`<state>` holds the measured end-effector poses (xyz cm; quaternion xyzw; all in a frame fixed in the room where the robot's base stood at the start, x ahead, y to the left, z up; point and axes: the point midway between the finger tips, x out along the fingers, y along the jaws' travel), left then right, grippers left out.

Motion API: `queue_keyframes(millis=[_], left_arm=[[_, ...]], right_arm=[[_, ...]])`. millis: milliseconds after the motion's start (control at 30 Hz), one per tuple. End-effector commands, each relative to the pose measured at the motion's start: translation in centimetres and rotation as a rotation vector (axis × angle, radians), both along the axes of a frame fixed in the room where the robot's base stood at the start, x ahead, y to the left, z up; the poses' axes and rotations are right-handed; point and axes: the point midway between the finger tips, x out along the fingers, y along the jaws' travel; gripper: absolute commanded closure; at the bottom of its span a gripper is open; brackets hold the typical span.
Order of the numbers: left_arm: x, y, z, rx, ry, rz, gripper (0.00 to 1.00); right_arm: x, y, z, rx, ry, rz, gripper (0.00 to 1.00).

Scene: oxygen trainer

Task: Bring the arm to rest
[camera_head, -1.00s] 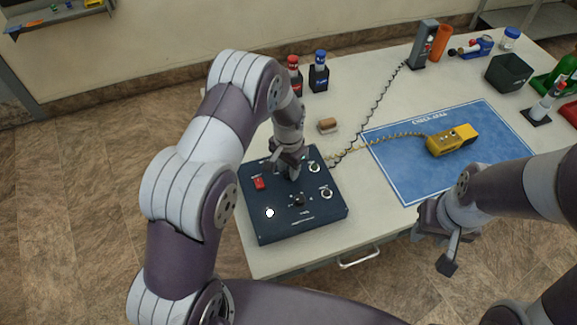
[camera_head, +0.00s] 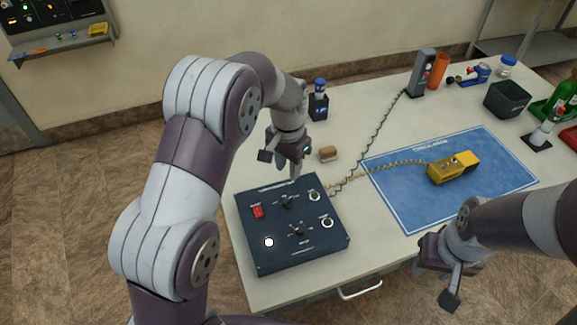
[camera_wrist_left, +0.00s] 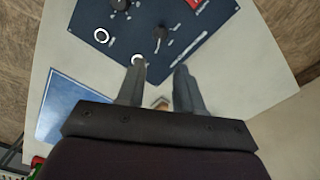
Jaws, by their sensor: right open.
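My left gripper (camera_head: 280,165) is raised above the back edge of the dark control box (camera_head: 262,225) in the head view. In the left wrist view its two fingers (camera_wrist_left: 160,85) are apart with nothing between them. The box carries a red switch (camera_head: 257,212), two dark knobs, ringed round sockets on the right and a white round button (camera_head: 268,242). The box also shows in the left wrist view (camera_wrist_left: 190,38). My right gripper (camera_head: 435,284) hangs open and empty near the table's front edge, at lower right.
A yellow handheld device (camera_head: 453,167) lies on the blue mat (camera_head: 410,205), with a coiled cord running left. A small brown-topped block (camera_head: 328,153) and a blue-capped bottle in a holder (camera_head: 319,105) stand behind the box. A black bin (camera_head: 507,100) is at the back right.

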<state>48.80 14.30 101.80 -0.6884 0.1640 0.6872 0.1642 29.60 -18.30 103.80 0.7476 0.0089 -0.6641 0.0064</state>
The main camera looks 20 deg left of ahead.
Motion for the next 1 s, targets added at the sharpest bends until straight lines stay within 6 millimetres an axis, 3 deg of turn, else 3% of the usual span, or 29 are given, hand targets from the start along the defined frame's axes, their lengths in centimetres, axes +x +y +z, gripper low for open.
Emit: queue_keyframes(millis=[267,300,433,600,700,800,1000], left_arm=[[0.4,0.0,0.0,-0.003,-0.019,0.032,0.64],[-0.2,0.0,-0.9,-0.003,-0.020,0.074,0.64],[-5.3,0.9,-1.7,-0.006,-0.020,0.215,0.64],[-13.9,2.7,-0.2,-0.017,-0.057,0.383,0.64],[-17.8,3.4,0.6,-0.023,-0.074,0.429,0.64],[-19.6,3.8,1.5,-0.028,-0.096,0.443,0.64],[-19.2,4.0,2.0,-0.032,-0.115,0.448,0.64]], right_arm=[[0.0,0.0,0.0,0.000,0.000,0.000,0.57],[0.0,0.0,0.0,0.000,0.000,0.000,0.57],[0.0,0.0,0.0,0.000,0.000,0.000,0.57],[0.0,0.0,0.0,0.000,0.000,0.000,0.57],[0.0,0.0,0.0,0.000,0.000,0.000,0.57],[0.0,0.0,0.0,0.000,0.000,0.000,0.57],[0.0,0.0,0.0,0.000,0.000,0.000,0.57]])
